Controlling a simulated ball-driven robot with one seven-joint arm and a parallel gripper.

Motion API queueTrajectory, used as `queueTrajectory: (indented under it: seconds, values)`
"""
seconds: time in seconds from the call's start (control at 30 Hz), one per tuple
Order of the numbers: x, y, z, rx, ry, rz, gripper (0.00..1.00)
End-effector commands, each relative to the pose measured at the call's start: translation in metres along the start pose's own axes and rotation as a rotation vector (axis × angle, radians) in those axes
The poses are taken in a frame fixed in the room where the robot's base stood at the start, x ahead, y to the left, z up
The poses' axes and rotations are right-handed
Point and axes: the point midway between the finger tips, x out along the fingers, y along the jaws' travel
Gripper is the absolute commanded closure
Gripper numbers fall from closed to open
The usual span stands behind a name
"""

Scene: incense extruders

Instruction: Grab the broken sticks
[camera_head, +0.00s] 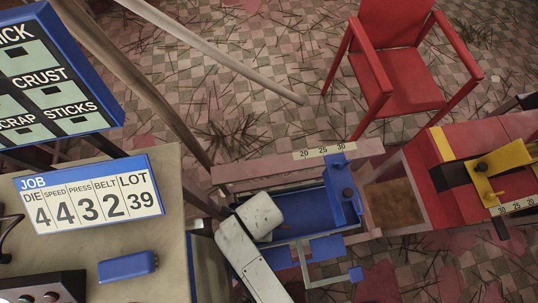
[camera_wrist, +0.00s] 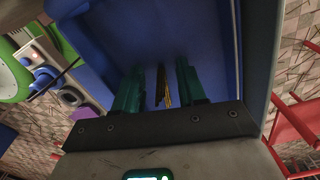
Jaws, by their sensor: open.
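In the wrist view, a few thin sticks (camera_wrist: 161,86), dark brown and yellowish, lie in a blue bin (camera_wrist: 205,40). My gripper (camera_wrist: 157,78) is open, with its two teal fingers reaching into the bin. The sticks show in the gap between the fingers, apart from both; their lower ends are hidden by the gripper's dark edge. I cannot tell how far below the fingertips they lie. In the head view, the blue bin (camera_head: 295,212) is beside my pale arm, which hides part of it, my gripper and the sticks.
A red chair (camera_head: 400,85) stands behind the bin. A red and yellow machine (camera_head: 485,170) is at right. A bench (camera_head: 110,245) with a job sign (camera_head: 90,195) is at left. Dark sticks litter the checkered floor (camera_head: 250,90). A sloping pole crosses the upper left.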

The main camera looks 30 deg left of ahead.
Motion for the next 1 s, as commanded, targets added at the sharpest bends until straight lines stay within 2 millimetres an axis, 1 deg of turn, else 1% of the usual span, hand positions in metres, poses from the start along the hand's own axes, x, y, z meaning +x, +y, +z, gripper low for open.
queueTrajectory:
  seconds: [0.27, 0.67, 0.7, 1.0]
  values:
    - [0.0026, -0.0002, 0.0001, 0.0, -0.001, -0.001, 0.61]
    - [0.0023, -0.0002, 0.0001, 0.0, -0.001, -0.001, 0.99]
    - [0.0023, -0.0002, 0.0001, 0.0, -0.001, -0.001, 1.0]
    - [0.0023, -0.0002, 0.0001, 0.0, 0.0, -0.001, 1.0]
